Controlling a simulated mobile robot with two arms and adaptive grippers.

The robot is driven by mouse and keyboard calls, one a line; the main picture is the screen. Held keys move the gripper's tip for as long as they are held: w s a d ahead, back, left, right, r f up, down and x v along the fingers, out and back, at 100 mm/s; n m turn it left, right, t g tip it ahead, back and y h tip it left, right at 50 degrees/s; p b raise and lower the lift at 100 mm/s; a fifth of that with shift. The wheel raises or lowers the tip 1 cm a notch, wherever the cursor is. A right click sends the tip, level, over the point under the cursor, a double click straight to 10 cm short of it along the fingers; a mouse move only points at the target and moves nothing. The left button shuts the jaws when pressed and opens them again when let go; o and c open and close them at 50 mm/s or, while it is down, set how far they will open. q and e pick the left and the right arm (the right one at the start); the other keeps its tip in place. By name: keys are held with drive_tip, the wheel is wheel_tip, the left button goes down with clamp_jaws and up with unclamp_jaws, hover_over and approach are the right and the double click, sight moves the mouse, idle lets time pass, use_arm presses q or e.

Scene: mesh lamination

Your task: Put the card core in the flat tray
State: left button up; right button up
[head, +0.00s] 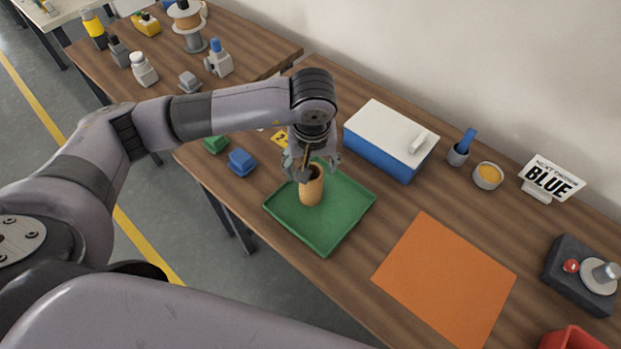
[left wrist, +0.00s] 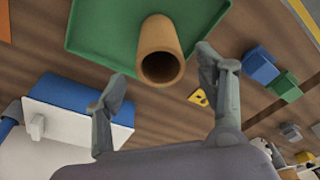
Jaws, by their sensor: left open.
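The card core (head: 312,188) is a brown cardboard tube standing upright in the green flat tray (head: 325,232). In the left wrist view the card core (left wrist: 160,45) shows its open mouth towards the camera, with the green tray (left wrist: 95,30) behind it. My left gripper (head: 312,168) is just above the tube's top end, partly covering it in the head view. Its fingers (left wrist: 162,68) are spread apart, one to each side of the tube mouth, with gaps visible. My right gripper is not in view.
A blue box with a white lid (head: 388,140) stands behind the tray. An orange sheet (head: 447,278) lies to its right. Small blue (head: 242,162) and green (head: 215,144) blocks sit to its left.

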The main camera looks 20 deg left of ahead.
use_arm(q)
drive_tip(key=shift+s+d+r+b, duration=0.15)
drive_tip(key=shift+r+b, duration=0.1)
drive_tip(key=shift+r, duration=0.8)
drive_tip(key=shift+s+a+r+b, duration=0.1)
drive_tip(key=shift+s+r+b, duration=0.1)
drive_tip(key=shift+r, duration=0.85)
